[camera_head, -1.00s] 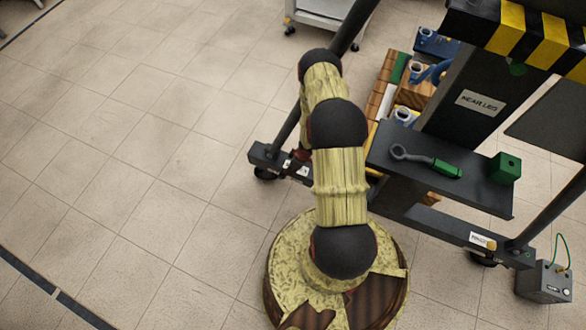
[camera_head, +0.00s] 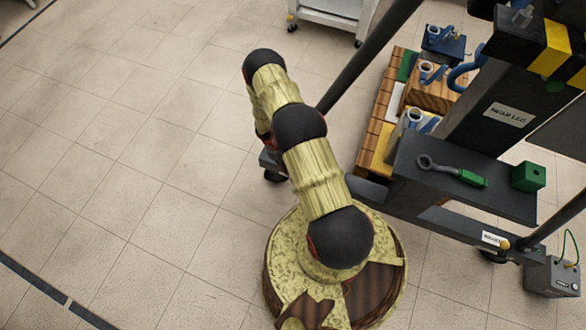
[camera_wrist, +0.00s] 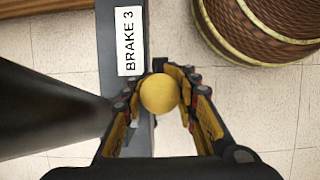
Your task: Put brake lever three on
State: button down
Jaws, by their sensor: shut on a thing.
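In the wrist view, a yellow ball knob (camera_wrist: 159,94) sits between the fingers of my gripper (camera_wrist: 160,82), which is shut on it. The lever under the knob is mostly hidden. A white label reading BRAKE 3 (camera_wrist: 131,41) is on the dark grey beam (camera_wrist: 109,82) just beyond the knob.
A dark post (camera_wrist: 50,118) rises close left of my gripper. A shelf (camera_head: 400,172) holds a grey tool with green handle (camera_head: 470,178) and a green block (camera_head: 528,176). Another labelled beam end (camera_head: 494,239) has an orange knob. Floor at left is clear.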

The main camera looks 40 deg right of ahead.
jog(key=shift+w+a+f+b, duration=0.2)
jog(key=shift+w+b, duration=0.15)
jog(key=shift+w, duration=0.2)
jog(key=shift+w+a+f+b, duration=0.25)
jog(key=shift+w+b, duration=0.15)
jog(key=shift+w, duration=0.2)
jog(key=shift+w+a+f+b, duration=0.2)
jog(key=shift+w+b, duration=0.15)
jog(key=shift+w, duration=0.3)
jog(key=c, duration=1.8)
grip_release()
jog(key=o, duration=0.4)
jog(key=shift+s, duration=0.2)
jog(key=v, duration=1.2)
jog(key=shift+w, duration=0.1)
jog(key=shift+f, duration=0.1)
